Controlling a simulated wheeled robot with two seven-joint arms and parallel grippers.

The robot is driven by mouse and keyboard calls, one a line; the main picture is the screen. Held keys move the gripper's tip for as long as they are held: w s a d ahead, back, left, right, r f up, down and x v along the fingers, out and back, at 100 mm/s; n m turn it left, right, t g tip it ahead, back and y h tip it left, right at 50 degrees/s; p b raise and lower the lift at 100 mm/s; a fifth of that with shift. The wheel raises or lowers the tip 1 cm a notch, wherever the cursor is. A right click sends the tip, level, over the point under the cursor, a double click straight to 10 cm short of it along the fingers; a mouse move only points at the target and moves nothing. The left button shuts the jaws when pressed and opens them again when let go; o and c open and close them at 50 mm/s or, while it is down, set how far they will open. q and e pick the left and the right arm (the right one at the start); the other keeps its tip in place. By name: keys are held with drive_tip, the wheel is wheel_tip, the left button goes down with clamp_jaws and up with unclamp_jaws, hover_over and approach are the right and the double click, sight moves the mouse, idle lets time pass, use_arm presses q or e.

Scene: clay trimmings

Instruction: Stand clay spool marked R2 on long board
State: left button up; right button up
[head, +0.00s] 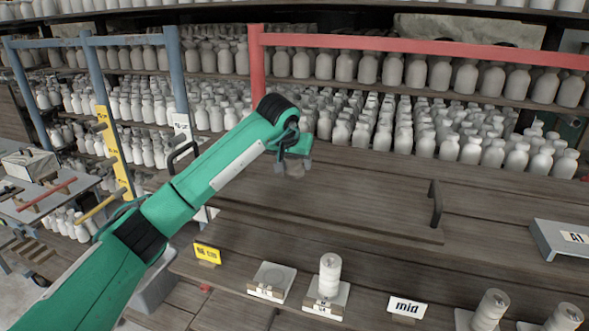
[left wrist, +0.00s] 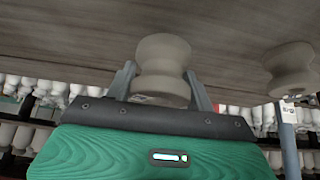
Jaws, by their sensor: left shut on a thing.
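My left gripper (head: 292,162) is over the long wooden board (head: 350,208), near its far edge. It is shut on a pale clay spool (left wrist: 163,62); only a small part of this spool shows in the head view (head: 295,171). In the left wrist view the spool sits between both fingers, with its waist narrower than its ends. A faint mark shows near its lower edge, too small to read as R2. I cannot tell whether the spool touches the board. My right gripper is not in view.
One spool stack (head: 330,275) stands on a plate, beside an empty plate (head: 272,281). More spools (head: 490,309) stand at lower right, near a "mid" sign (head: 408,307). A dark handle (head: 436,203) rises at the board's right end. Shelves of bottles fill the back; the board's middle is clear.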

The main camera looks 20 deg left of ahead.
sight(295, 173)
use_arm(q)
wheel_tip(295, 173, down, 3)
drive_tip(key=shift+r+p, duration=0.1)
drive_tip(key=shift+p, duration=0.45)
drive_tip(key=shift+f, duration=0.2)
drive_tip(key=shift+f, duration=0.1)
drive_tip(key=shift+f, duration=0.1)
drive_tip(key=o, duration=1.2)
drive_tip(key=shift+c, duration=0.2)
